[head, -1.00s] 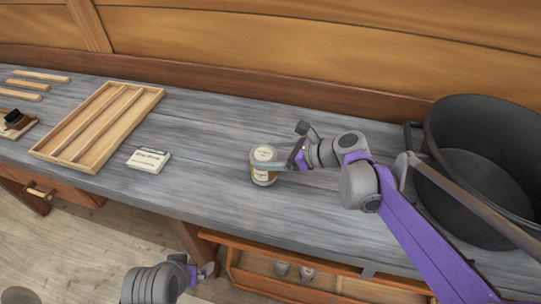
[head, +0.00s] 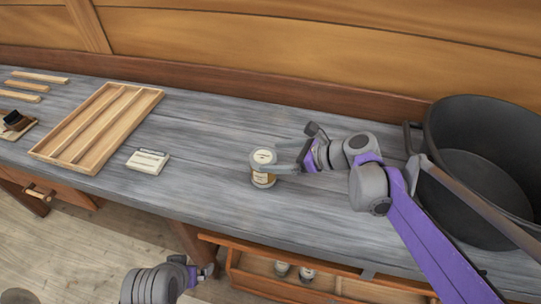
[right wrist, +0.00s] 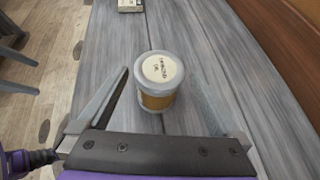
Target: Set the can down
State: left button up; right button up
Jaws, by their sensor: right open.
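The can (head: 263,169) is a small jar-like tin with a pale labelled lid and an amber-brown side. It stands upright on the grey plank bench top (head: 215,180). My right gripper (head: 279,161) is open at the can's right side, its fingers pointing at it. In the right wrist view the can (right wrist: 160,82) stands between the spread fingers, toward their tips, with a gap on the left; the right finger is faint, so contact there is unclear. My left gripper (head: 205,272) is low in front of the bench, away from the can; its jaw is too small to read.
A big black pot (head: 440,135) stands at the right, behind my right arm. A wooden slatted tray (head: 70,150), a small label card (head: 148,160) and wood strips (head: 40,75) lie left. An open drawer (head: 235,262) juts out below. Bench around the can is clear.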

jog(key=v, duration=0.9)
jog(key=shift+s+d, duration=0.2)
jog(key=shift+d, duration=0.1)
